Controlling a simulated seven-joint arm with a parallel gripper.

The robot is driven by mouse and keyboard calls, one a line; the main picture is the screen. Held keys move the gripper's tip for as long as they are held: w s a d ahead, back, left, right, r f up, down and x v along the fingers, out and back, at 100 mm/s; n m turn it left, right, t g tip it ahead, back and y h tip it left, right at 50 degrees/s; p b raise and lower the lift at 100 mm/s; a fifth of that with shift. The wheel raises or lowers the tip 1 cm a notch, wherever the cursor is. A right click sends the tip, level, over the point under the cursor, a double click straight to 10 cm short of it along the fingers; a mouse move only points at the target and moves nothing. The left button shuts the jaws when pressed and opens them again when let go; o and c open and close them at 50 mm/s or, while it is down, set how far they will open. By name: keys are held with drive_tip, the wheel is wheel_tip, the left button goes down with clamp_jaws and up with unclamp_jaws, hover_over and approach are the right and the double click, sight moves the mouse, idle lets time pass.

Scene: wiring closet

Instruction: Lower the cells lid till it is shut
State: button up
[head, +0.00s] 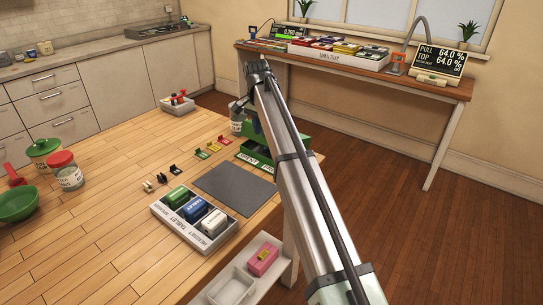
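A green box (243,157) with white labels on its front stands at the right part of the wooden table, partly hidden behind my arm.
A grey tray (183,235) holds green, blue and white blocks in front of a dark mat (233,188). Small coloured clips (201,153) lie left of the box. A jar (238,121) stands near my gripper.

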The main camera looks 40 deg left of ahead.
drive_tip(key=shift+o, duration=1.1)
drive_tip(key=shift+w+d+r, duration=0.2)
drive_tip(key=shift+w, duration=0.3)
drive_tip(key=shift+w+d+r, duration=0.15)
drive_tip(key=shift+w+d, duration=0.05)
drive_tip(key=shift+w, duration=0.3)
drive_tip(key=shift+r, duration=0.8)
drive_tip(key=shift+s+r, duration=0.25)
drive_tip(key=shift+r, duration=0.25)
drive_tip(key=shift+s+r, duration=0.2)
drive_tip(key=shift+r, duration=0.3)
drive_tip(key=shift+r, duration=0.1)
wheel_tip(320, 180, up, 14)
drive_tip(key=s, duration=0.1)
drive_tip(key=shift+s+f, duration=0.25)
drive_tip(key=shift+s, duration=0.1)
